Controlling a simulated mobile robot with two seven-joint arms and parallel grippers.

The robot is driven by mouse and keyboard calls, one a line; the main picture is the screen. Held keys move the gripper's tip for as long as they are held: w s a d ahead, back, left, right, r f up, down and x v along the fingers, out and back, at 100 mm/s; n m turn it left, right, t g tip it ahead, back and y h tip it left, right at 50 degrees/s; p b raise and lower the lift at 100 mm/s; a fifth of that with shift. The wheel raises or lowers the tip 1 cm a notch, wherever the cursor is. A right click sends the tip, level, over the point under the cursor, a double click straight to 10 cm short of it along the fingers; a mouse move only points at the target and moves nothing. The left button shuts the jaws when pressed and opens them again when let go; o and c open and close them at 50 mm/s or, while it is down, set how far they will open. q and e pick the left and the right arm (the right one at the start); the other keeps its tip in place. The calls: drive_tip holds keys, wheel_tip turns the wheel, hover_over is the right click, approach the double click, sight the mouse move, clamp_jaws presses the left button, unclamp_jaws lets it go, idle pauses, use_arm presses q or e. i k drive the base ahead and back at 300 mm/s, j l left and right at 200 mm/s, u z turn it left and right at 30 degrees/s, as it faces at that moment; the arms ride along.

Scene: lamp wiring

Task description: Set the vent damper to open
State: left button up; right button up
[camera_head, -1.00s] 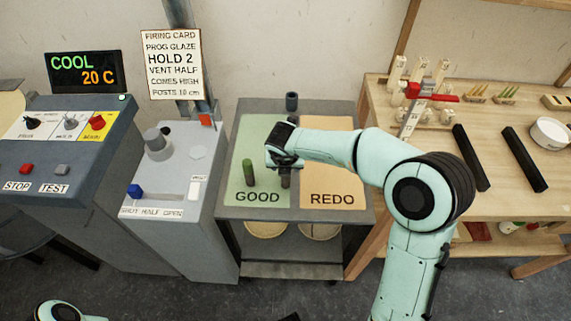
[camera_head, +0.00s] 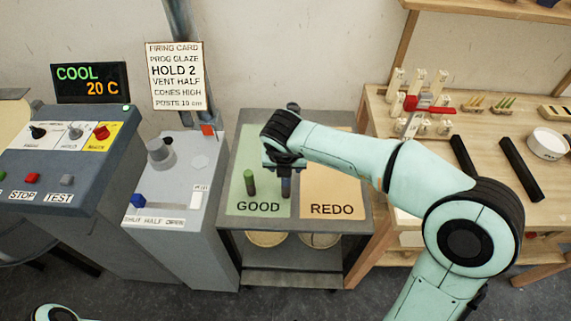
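The vent damper is a slider with a blue knob (camera_head: 138,200) on the grey cabinet. The knob is at the left end of its pale slot (camera_head: 172,201), above the SHUT end of the label strip (camera_head: 155,221), which reads SHUT HALF OPEN. My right gripper (camera_head: 286,168) points down over the green GOOD area, well to the right of the knob. A dark bluish post (camera_head: 286,187) stands directly below it; I cannot tell whether the fingers hold it. My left gripper is out of view.
A green post (camera_head: 249,183) stands on the GOOD area (camera_head: 240,205), beside the REDO area (camera_head: 330,190). A firing card (camera_head: 175,76) reads VENT HALF. The display (camera_head: 90,82) reads COOL 20 C. A grey knob (camera_head: 160,153) rises behind the slider.

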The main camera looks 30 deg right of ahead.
sight(137, 200)
drive_tip(key=k, duration=1)
